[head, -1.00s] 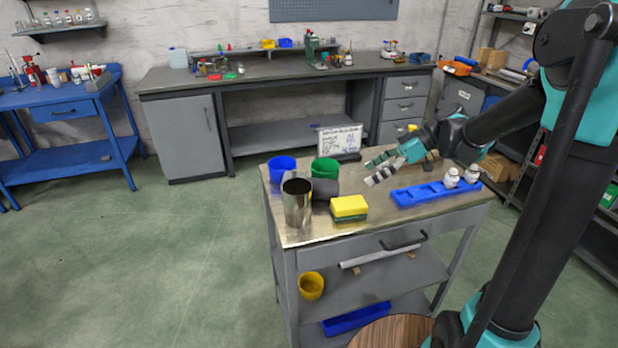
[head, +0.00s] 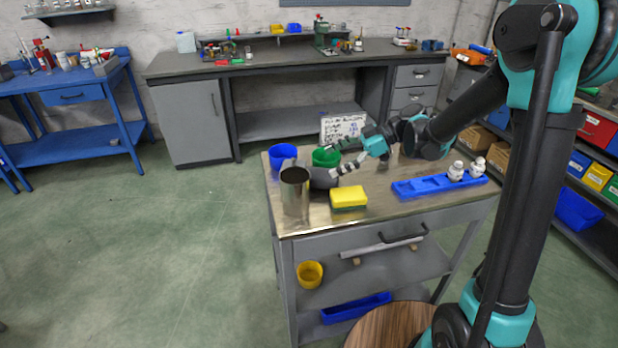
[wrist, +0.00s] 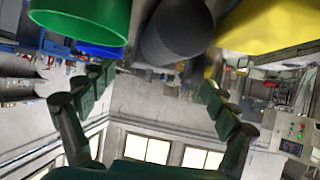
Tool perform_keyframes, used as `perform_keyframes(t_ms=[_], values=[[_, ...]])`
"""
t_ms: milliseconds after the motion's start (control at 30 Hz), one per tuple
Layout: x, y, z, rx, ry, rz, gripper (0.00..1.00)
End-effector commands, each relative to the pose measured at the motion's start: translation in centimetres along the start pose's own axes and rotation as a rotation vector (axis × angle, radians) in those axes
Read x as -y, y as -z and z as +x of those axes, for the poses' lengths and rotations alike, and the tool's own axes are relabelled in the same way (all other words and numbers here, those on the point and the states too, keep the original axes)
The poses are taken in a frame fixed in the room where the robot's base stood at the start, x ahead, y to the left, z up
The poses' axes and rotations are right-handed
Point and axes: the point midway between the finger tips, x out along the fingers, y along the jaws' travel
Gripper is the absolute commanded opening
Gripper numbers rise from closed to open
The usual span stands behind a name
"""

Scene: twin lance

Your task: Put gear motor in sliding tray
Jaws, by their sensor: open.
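The gear motor, seemingly the dark grey cylinder (head: 322,179), lies on the grey cart top between the steel cup and the yellow sponge. It also shows at the top middle of the wrist view (wrist: 176,32). My gripper (head: 336,160) is open and empty, reaching in from the right close to the cylinder. In the wrist view the two fingers (wrist: 155,78) are spread wide, with the cylinder beyond and between their tips; I see no contact. A blue tray with compartments (head: 408,190), probably the sliding tray, lies at the cart's right with two white bottles at its right end.
A steel cup (head: 295,195) stands left of the cylinder. A green cup (head: 326,157) and a blue cup (head: 281,158) stand behind. A yellow sponge (head: 348,196) lies to its right. A whiteboard sign (head: 342,128) stands at the back edge.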

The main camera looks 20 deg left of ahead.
Motion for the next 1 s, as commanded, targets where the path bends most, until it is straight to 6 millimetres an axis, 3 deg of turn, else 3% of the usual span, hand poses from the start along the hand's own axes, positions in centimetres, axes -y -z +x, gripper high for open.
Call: perform_keyframes(t_ms=[267,533,767,1000], values=[[-0.1,0.1,1.6,0.0,0.002,-0.001,0.88],[-0.4,0.3,5.3,0.0,0.002,-0.001,0.88],[-0.4,0.3,5.7,0.0,0.0,0.0,0.88],[-0.4,0.3,5.6,0.0,0.0,0.0,0.62]])
